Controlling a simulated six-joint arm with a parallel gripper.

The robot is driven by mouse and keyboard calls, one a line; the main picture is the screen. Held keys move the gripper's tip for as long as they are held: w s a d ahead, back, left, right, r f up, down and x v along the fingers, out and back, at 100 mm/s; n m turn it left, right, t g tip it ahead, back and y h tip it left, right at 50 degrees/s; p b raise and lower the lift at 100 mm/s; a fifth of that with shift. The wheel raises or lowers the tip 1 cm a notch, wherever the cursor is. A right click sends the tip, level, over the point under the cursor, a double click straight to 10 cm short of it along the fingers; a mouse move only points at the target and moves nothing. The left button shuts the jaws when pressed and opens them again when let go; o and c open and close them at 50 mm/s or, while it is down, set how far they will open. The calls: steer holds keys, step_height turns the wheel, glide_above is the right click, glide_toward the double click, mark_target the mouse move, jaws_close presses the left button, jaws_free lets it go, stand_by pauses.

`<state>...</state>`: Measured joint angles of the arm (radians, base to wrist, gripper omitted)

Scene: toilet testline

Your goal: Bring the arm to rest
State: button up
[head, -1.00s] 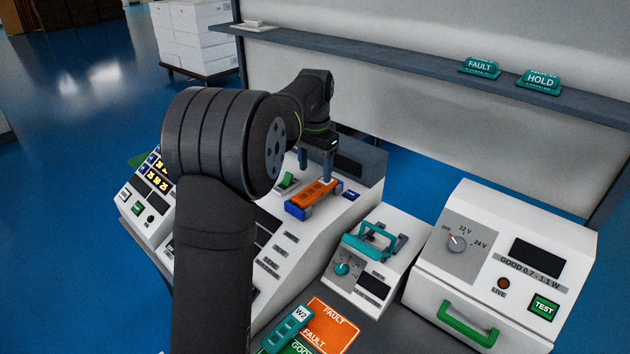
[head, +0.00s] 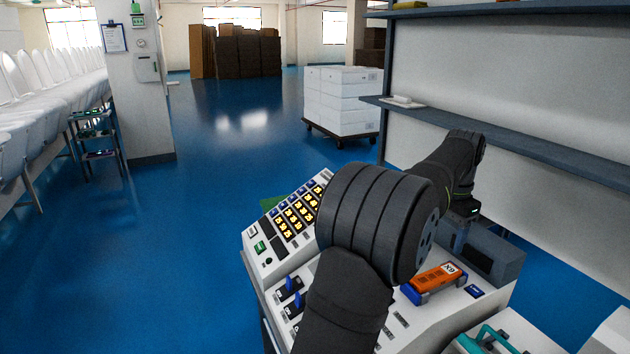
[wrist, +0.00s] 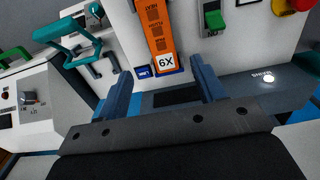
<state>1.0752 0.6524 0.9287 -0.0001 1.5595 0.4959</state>
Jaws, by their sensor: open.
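My arm reaches over the white test console (head: 450,315) in the head view. In the wrist view my gripper (wrist: 160,70) is open, with its two blue fingers apart and nothing between them. An orange module (wrist: 158,28) marked 6X lies beyond the fingertips, apart from them. In the head view the orange module (head: 436,278) sits in a blue holder on the console's sloped top, below and in front of my wrist.
A teal-handled device (wrist: 75,38) stands beside the console. A green switch (wrist: 213,18) and a red knob (wrist: 300,4) are near the module. A shelf wall (head: 520,150) rises behind my arm. Blue floor (head: 150,260) is open at left.

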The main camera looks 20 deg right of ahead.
mark_target(437, 274)
step_height(437, 274, down, 11)
steer(key=shift+r, duration=1.9)
steer(key=shift+f, duration=0.1)
